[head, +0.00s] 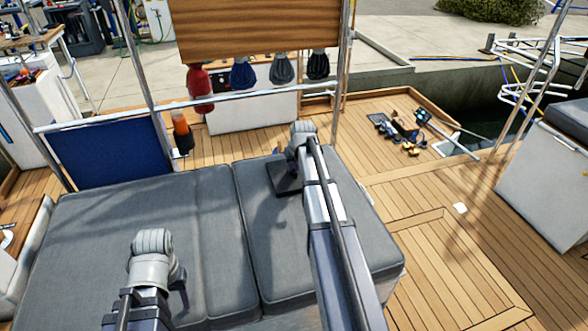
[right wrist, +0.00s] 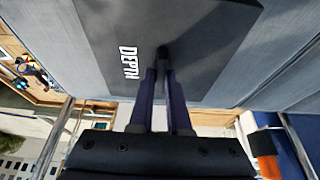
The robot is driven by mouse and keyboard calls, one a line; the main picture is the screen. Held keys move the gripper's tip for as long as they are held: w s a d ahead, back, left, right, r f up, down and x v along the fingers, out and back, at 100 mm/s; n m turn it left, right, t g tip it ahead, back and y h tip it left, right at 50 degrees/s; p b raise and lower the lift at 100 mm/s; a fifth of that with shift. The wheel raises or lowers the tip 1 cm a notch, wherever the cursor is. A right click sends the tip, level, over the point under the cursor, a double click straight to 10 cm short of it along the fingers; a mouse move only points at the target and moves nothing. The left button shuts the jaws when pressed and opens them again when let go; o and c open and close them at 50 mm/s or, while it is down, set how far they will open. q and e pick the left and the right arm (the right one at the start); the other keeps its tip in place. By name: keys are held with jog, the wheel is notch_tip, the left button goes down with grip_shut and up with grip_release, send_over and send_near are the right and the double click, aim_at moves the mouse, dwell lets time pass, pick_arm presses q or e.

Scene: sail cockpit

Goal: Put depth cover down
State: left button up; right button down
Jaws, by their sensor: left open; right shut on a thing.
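The depth cover (head: 284,179) is a dark, flat square plate at the far part of the right grey cushion in the head view. In the right wrist view the cover (right wrist: 215,45) bears white lettering reading DEPTH. My right gripper (right wrist: 166,72) is shut on a small dark knob on the cover's face. Whether the cover rests on the cushion or hangs just above it I cannot tell. My right arm hides part of it in the head view. My left gripper (head: 180,292) is open and empty over the left cushion, partly hidden by its own wrist.
The grey cushions (head: 85,245) have wide bare areas left of the cover. A metal rail (head: 230,104) and blue panel (head: 110,152) stand behind. An orange-topped bottle (head: 182,130) is beyond the cushions. Tools (head: 403,127) lie on the wooden deck at the right.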

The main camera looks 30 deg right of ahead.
pick_arm(q)
jog(key=shift+f, duration=0.15)
pick_arm(e)
jog(key=shift+f, duration=0.2)
jog(key=c, duration=0.9)
grip_release()
jog(key=shift+r, duration=0.1)
pick_arm(q)
notch_tip(320, 180, up, 12)
jog(key=p, duration=1.1)
jog(key=shift+f, duration=0.25)
pick_arm(e)
jog(key=v, duration=1.2)
jog(key=shift+d+r, duration=0.1)
